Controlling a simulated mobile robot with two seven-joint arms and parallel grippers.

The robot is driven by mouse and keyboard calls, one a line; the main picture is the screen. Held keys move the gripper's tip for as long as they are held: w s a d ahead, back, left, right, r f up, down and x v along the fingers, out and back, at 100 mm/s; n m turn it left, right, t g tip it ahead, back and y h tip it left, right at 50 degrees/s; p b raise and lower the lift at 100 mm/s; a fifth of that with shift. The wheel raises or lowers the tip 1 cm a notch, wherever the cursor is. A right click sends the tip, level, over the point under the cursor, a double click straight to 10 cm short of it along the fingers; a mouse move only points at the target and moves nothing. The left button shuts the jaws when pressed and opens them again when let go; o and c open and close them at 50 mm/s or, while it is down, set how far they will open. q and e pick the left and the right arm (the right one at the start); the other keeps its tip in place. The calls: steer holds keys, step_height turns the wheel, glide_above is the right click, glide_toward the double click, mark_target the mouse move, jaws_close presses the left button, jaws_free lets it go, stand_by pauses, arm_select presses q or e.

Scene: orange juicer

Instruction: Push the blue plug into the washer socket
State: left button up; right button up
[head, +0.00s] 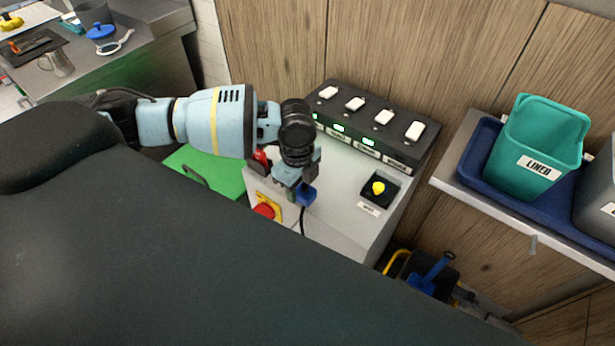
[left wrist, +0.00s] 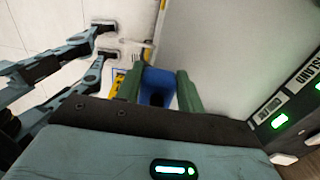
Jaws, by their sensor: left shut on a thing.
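My left gripper (head: 297,188) reaches in from the left over the grey cabinet and is shut on the blue plug (head: 306,196). A dark cable hangs down from the plug. In the left wrist view the plug (left wrist: 157,85) sits between two green fingers, beside the pale cabinet face. A black power box (head: 375,130) with white switches, green lights and labels stands at the back of the cabinet. I cannot make out which socket is the washer's. My right gripper (left wrist: 103,48) shows at the left of the left wrist view, empty, its fingertips apart.
A red knob on a yellow plate (head: 265,210) is on the cabinet's front. A yellow button on a black base (head: 378,189) is on its top, right of the plug. A shelf at the right holds a teal bin (head: 535,145) in a blue tray (head: 480,150). A green panel (head: 210,170) lies left.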

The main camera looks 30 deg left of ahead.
arm_select(q)
steer(key=s, duration=1)
steer(key=shift+s+a+r, duration=0.3)
steer(key=shift+s+r, duration=0.05)
steer(key=shift+r, duration=0.05)
steer(key=w+d+r+n, duration=0.2)
steer(key=r+n, duration=0.3)
steer(key=n, duration=0.4)
steer(key=w+d+r+n, duration=0.1)
steer(key=w+r+n, duration=0.4)
steer(key=n, duration=0.5)
steer(key=shift+d+r+n, duration=0.3)
steer(key=shift+d+r, duration=0.1)
steer(key=shift+r, duration=0.05)
steer(key=shift+s, duration=0.1)
